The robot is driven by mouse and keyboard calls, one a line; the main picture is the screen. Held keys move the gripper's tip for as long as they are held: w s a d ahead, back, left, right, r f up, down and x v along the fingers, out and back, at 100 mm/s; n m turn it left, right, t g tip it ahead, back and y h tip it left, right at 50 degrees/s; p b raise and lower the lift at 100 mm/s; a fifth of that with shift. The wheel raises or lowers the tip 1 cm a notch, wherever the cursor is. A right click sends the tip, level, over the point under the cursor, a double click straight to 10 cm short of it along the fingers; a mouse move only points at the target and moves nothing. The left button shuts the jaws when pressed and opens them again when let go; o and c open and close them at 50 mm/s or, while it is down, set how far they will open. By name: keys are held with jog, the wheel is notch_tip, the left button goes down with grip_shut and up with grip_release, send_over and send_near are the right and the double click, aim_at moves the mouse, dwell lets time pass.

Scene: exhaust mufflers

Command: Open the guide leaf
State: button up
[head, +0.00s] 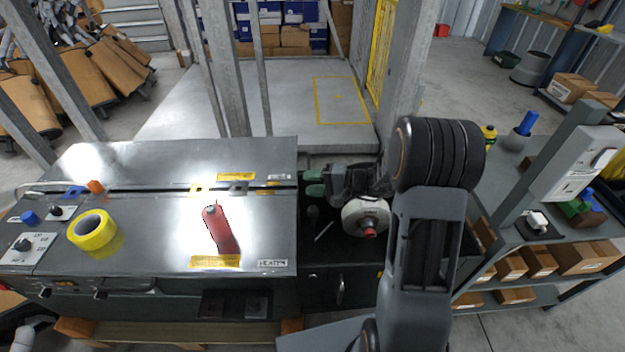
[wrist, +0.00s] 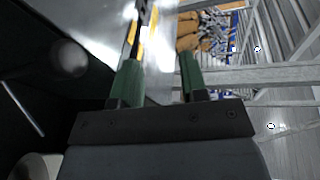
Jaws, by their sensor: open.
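The bench has a metal top in two panels, a rear one (head: 180,158) and a front one (head: 150,225), with a dark slot between them. Both look flat; I cannot tell which is the guide leaf. My gripper (head: 314,182) is at the right end of the top, near the end of the slot. Its two green fingers point left in the head view and are apart, with nothing between them. In the wrist view my gripper (wrist: 158,62) has the slot and yellow labels beyond the fingers, closer to the left one. I cannot tell whether a finger touches the panel edge.
Control knobs (head: 24,244) are at the left. A metal post (head: 222,70) rises behind the bench. A shelf unit (head: 540,235) stands at the right.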

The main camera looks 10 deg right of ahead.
jog(key=w+d+f+m+t+h+b, duration=0.4)
jog(key=w+d+f+m+t, duration=0.25)
jog(key=d+f+t, duration=0.55)
jog(key=w+a+g+b, duration=0.1)
jog(key=w+a+g, duration=0.1)
jog(key=w+a, duration=0.6)
jog(key=w+r, duration=0.1)
jog(key=w, duration=0.3)
grip_shut()
